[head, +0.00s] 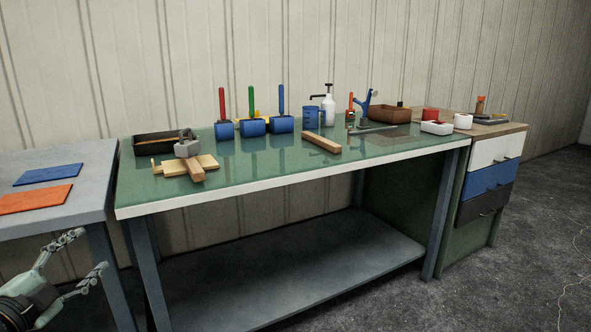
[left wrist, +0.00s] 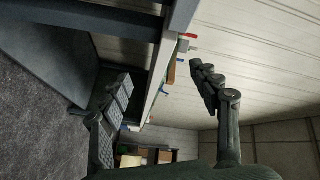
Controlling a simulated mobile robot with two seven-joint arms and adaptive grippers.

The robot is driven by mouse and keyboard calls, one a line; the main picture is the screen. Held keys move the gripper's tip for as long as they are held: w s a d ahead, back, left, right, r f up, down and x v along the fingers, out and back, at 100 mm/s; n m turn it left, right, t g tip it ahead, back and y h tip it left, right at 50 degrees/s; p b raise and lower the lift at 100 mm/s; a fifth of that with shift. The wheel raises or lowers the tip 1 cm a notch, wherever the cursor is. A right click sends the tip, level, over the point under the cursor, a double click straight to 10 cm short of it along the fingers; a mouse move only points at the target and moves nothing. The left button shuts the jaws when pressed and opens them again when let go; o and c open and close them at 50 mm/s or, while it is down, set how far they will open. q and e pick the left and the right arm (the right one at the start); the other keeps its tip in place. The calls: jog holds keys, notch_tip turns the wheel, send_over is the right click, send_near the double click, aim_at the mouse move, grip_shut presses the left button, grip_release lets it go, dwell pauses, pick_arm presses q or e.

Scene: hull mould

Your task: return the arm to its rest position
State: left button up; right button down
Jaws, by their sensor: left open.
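My left gripper (head: 88,258) is in the lower left corner of the head view, low in front of the grey table at the left. Its two fingers are spread apart with nothing between them. In the left wrist view the same gripper (left wrist: 165,92) shows its open fingers, with the underside and edge of a bench beyond them. My right gripper is not in either view.
A green-topped bench (head: 240,180) carries several rollers, a pump bottle (head: 328,108) and wooden blocks. A grey table (head: 95,170) at left holds a blue mat (head: 48,174) and an orange mat (head: 35,199). Drawers (head: 488,180) stand at right. The floor at lower right is mostly clear.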

pick_arm(q)
jog(key=s+f+n+g+y, duration=0.3)
jog(key=s+f+n+g, duration=0.15)
jog(key=f, duration=0.75)
jog(key=s+f+n+g+y, duration=0.3)
jog(key=s+f+n, duration=0.25)
jog(key=f, duration=0.65)
jog(key=s+d+f+n+g+h, duration=0.2)
jog(key=s+d+f+g, duration=0.5)
jog(key=s+d+f, duration=0.6)
jog(key=s+d, duration=0.1)
jog(key=s, duration=0.2)
jog(key=shift+f+n+h, duration=0.3)
jog(key=shift+f+n, duration=0.05)
jog(key=shift+n, duration=0.05)
